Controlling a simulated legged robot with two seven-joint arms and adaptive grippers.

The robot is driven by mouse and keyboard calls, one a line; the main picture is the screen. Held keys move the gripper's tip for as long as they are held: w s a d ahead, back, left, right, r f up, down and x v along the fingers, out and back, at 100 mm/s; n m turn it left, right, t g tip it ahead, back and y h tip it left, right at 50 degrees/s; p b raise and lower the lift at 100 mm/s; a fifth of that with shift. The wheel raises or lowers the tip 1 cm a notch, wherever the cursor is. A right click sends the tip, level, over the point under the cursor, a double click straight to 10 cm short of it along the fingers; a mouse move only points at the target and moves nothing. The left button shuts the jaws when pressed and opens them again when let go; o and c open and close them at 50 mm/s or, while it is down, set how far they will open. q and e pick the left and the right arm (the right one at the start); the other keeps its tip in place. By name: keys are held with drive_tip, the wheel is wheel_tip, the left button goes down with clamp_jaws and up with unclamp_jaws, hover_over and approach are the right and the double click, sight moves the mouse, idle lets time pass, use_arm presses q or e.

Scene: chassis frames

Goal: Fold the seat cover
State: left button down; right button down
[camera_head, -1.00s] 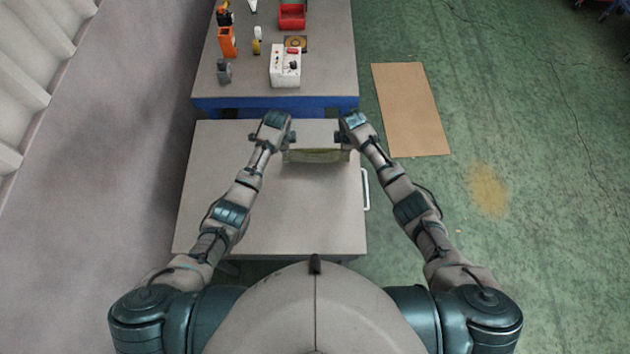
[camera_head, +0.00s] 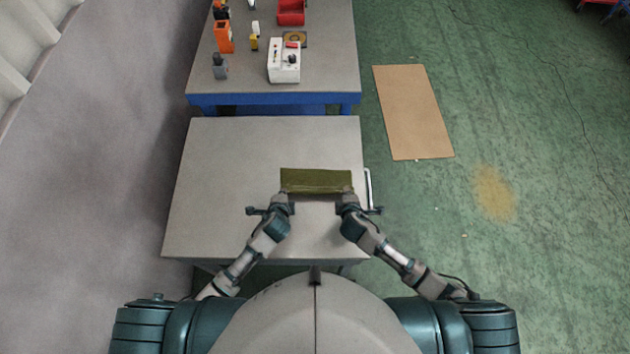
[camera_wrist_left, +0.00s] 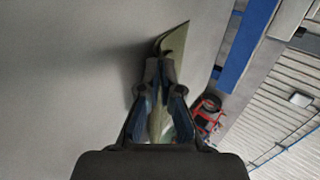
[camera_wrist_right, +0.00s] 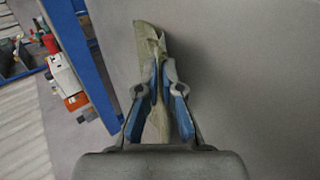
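The seat cover (camera_head: 316,181) is an olive-green cloth. In the head view it shows as a narrow, wide strip over the grey table (camera_head: 225,170), right of the table's middle. My left gripper (camera_head: 286,194) is at its near left corner and my right gripper (camera_head: 347,193) at its near right corner. In the left wrist view the fingers are closed on the cover (camera_wrist_left: 175,45). In the right wrist view the fingers are also closed on the cover (camera_wrist_right: 148,42). I cannot tell whether its lower part rests on the table.
Behind the table stands a blue-edged workbench (camera_head: 270,98) with a white box (camera_head: 284,65), an orange holder (camera_head: 224,37) and a red bin (camera_head: 291,12). A brown sheet (camera_head: 412,112) lies on the green floor at right. The table's left side is clear.

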use_arm(q)
drive_tip(key=shift+s+f+t, duration=0.4)
drive_tip(key=shift+f+t, duration=0.05)
drive_tip(key=shift+t, duration=0.05)
use_arm(e)
drive_tip(key=shift+s+f+t, duration=0.4)
drive_tip(key=shift+s+t, duration=0.05)
drive_tip(key=shift+t, duration=0.05)
use_arm(q)
drive_tip(key=c, duration=1)
unclamp_jaws()
drive_tip(key=shift+c, duration=0.2)
use_arm(e)
drive_tip(key=c, duration=1)
unclamp_jaws()
drive_tip(key=shift+c, duration=0.2)
use_arm(q)
drive_tip(key=s+r, duration=0.6)
drive_tip(key=r, duration=0.3)
use_arm(e)
drive_tip(key=s+r, duration=0.6)
drive_tip(key=r, duration=0.3)
